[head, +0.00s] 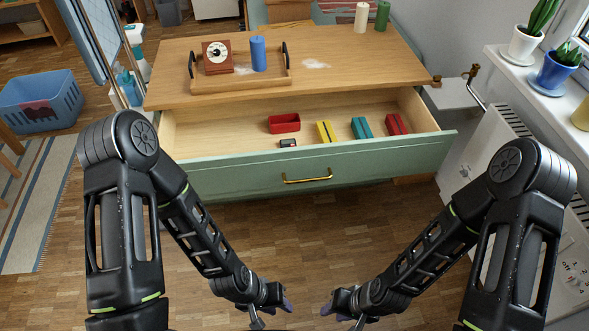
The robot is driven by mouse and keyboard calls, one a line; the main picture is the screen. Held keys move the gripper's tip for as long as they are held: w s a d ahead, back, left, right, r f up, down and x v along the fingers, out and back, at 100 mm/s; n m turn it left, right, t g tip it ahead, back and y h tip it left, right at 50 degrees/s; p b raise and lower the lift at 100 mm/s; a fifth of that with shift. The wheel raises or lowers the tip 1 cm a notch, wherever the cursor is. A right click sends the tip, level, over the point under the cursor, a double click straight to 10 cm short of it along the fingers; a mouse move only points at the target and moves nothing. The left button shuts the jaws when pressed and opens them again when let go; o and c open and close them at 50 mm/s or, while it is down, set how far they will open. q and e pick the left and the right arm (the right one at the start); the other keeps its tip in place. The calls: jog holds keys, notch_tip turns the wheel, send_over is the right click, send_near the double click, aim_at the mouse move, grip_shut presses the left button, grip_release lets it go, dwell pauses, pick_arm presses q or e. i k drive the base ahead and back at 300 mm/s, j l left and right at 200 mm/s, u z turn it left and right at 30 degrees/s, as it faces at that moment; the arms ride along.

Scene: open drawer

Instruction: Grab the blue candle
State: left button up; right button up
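The blue candle (258,54) stands upright in a wooden tray (240,84) on top of the dresser (345,62). A brown clock (217,57) stands to its left in the same tray. My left gripper (272,312) and my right gripper (342,314) are low at the bottom of the head view, in front of the dresser and far below the candle. Both point inward, and their fingers are too small and partly cut off to tell whether they are open or shut.
The dresser's green drawer (230,180) is pulled out, holding a red box (284,123), yellow, teal and red items and a small dark object (288,143). White (361,17) and green candles (382,15) stand at the back right. A radiator (500,150) is at right.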

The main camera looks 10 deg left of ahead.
aim_at(256, 43)
jog(key=z, duration=1.25)
jog(key=k+j, duration=0.45)
jog(key=j, duration=0.2)
